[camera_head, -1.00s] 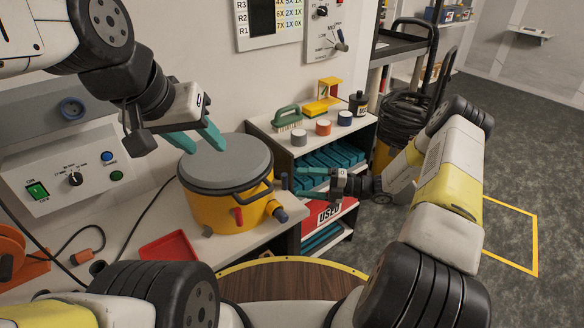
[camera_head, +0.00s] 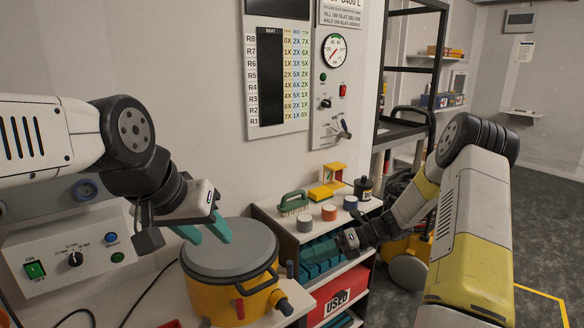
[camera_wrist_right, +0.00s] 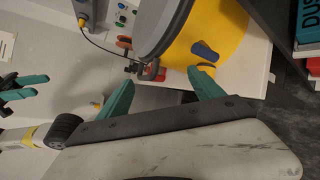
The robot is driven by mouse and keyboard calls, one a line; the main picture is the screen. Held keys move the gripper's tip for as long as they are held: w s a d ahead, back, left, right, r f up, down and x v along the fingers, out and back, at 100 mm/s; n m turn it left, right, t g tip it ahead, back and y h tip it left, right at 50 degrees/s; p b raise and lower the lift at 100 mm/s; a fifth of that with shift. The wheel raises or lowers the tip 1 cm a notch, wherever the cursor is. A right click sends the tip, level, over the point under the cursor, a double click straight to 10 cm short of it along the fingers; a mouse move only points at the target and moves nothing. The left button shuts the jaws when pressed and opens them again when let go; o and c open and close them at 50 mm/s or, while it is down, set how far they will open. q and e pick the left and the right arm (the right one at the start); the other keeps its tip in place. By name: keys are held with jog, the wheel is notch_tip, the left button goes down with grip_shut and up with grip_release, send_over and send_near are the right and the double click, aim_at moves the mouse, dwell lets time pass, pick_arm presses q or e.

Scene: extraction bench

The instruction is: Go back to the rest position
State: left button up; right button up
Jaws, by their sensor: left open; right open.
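My left gripper (camera_head: 207,226) is open above the grey lid of the yellow pot (camera_head: 226,262) on the bench, with its teal fingers pointing down to the right. Nothing is between them. My right gripper (camera_head: 318,250) is in front of the shelf unit, to the right of the pot; its fingers blend with the teal items behind. In the right wrist view its two teal fingers (camera_wrist_right: 160,92) are apart and empty, with the yellow pot (camera_wrist_right: 218,35) beyond them. The left gripper's teal fingers also show at the left edge of the right wrist view.
The shelf unit (camera_head: 273,215) holds a green brush (camera_head: 293,203), several small round tins and teal items. A red bin marked USED (camera_head: 338,297) sits lower. A control box (camera_head: 75,250) stands left of the pot. Grey floor is open at right.

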jog(key=s+d+r+n+t+h, duration=0.3)
jog(key=s+d+r+n+h, duration=0.1)
jog(key=s+r+n, duration=0.7)
jog(key=s+d+r+n+t+h, duration=0.3)
jog(key=s+r+n+h, duration=0.4)
jog(key=s+r+n, duration=0.4)
jog(key=shift+d+r+n+t+h, duration=0.35)
jog(key=shift+r+n+t, duration=0.35)
jog(key=shift+n, duration=2.4)
jog(key=shift+s, duration=0.1)
